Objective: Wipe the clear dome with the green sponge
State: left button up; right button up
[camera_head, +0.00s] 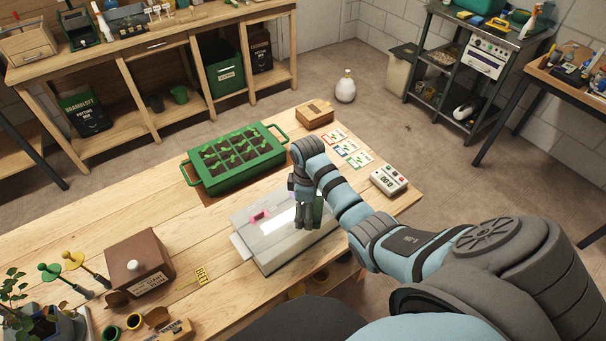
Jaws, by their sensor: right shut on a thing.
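The clear dome (272,243) is a pale, see-through box-shaped cover lying on the wooden table, with a bright glare across its top. A pink smear (260,216) shows on the left part of its top. My right gripper (304,224) points down over the right part of the dome, to the right of the smear. It is shut on the green sponge (318,211), mostly hidden behind the fingers. I cannot tell whether the sponge touches the dome. My left gripper is not in view.
A green seedling tray (213,185) stands behind the dome. A brown box (138,262) with a white knob stands at left. A small wooden box (314,115), cards (346,148) and a white timer (389,180) lie toward the table's far right.

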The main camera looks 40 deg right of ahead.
aim_at(274, 235)
jog(key=a, duration=0.7)
jog(key=shift+s+a+r, duration=0.1)
jog(key=shift+s+a, duration=0.05)
jog(key=shift+a, duration=1.9)
jog(key=shift+f, duration=0.2)
jog(key=shift+d+r, duration=0.1)
jog(key=shift+d, duration=5.7)
jog(key=shift+r, duration=0.1)
jog(key=shift+a+r, duration=0.1)
jog(key=shift+r, duration=3.35)
